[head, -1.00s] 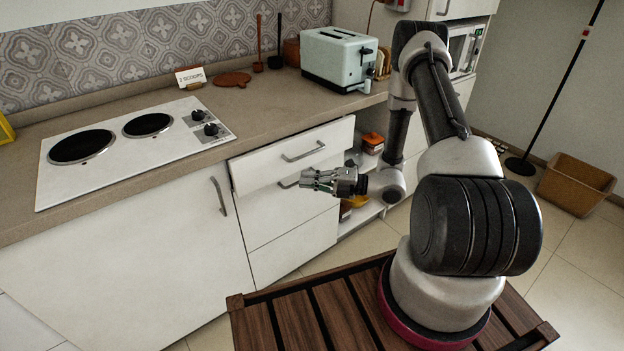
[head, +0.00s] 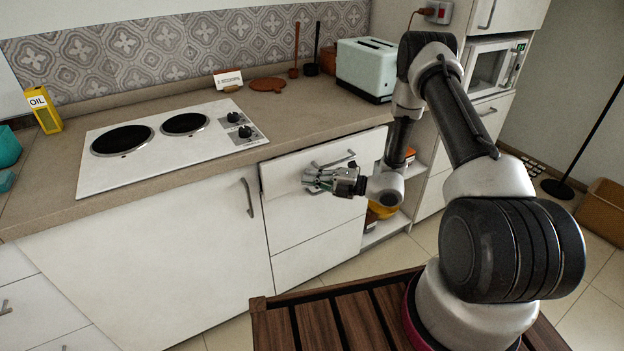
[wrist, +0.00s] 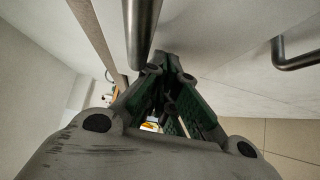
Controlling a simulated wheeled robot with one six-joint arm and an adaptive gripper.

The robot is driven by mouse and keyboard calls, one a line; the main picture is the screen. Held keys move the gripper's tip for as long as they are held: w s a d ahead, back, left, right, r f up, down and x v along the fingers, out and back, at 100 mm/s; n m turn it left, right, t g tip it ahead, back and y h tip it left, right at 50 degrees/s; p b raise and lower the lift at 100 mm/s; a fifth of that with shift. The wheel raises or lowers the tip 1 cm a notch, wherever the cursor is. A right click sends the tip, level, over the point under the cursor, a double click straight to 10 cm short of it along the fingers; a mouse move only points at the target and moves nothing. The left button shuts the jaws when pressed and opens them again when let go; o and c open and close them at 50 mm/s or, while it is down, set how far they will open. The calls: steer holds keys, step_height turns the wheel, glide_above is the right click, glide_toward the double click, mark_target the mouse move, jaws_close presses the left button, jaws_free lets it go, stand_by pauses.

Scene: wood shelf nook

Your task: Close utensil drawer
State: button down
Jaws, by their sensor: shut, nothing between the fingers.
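The utensil drawer (head: 284,172) is the white top drawer to the right of the hob. Its front looks nearly in line with the cabinet, with its left edge standing out slightly. Its bar handle (head: 333,161) is just above my gripper (head: 306,181). My gripper is shut and empty, with its fingertips at the drawer front. In the wrist view the shut fingers (wrist: 166,62) are close beside the handle bar (wrist: 140,32); whether they touch the front is unclear. The inside of the drawer is out of sight.
A lower drawer (head: 315,222) is beneath, its handle (wrist: 296,52) apart from my fingers in the wrist view. Open shelves (head: 385,228) with jars are at right. The hob (head: 165,143), toaster (head: 367,68) and oil box (head: 44,110) stand on the counter (head: 235,105).

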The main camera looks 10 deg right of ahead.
mark_target(304, 169)
steer(key=w, duration=0.2)
steer(key=w+a, duration=0.1)
steer(key=w, duration=0.1)
steer(key=shift+a, duration=0.15)
steer(key=shift+w+r, duration=0.1)
steer(key=shift+w, duration=0.2)
